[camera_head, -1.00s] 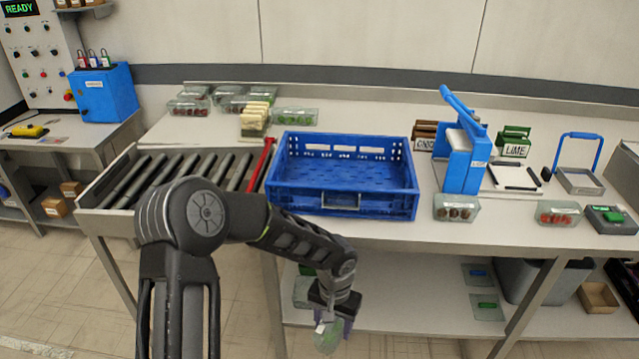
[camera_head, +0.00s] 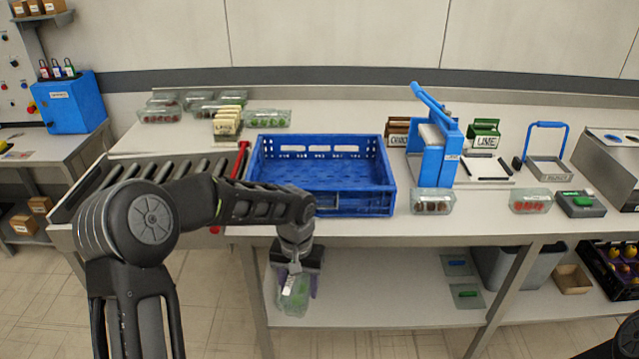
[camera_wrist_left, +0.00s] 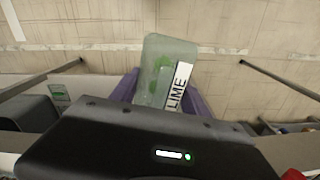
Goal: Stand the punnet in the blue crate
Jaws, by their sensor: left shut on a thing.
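The blue crate (camera_head: 322,204) stands on the white counter, and its visible floor is bare. My left gripper (camera_head: 295,290) hangs below the counter's front edge, in front of and lower than the crate. It is shut on a clear punnet (camera_head: 293,303) with green contents. My right gripper is out of view.
Punnets with dark (camera_head: 432,207) and red (camera_head: 530,206) contents stand right of the crate, near a blue press-like device (camera_head: 436,155). A roller conveyor (camera_head: 150,172) with a red bar (camera_head: 240,160) lies left. More punnets (camera_head: 268,118) stand behind. The counter edge (camera_head: 430,232) is above my gripper.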

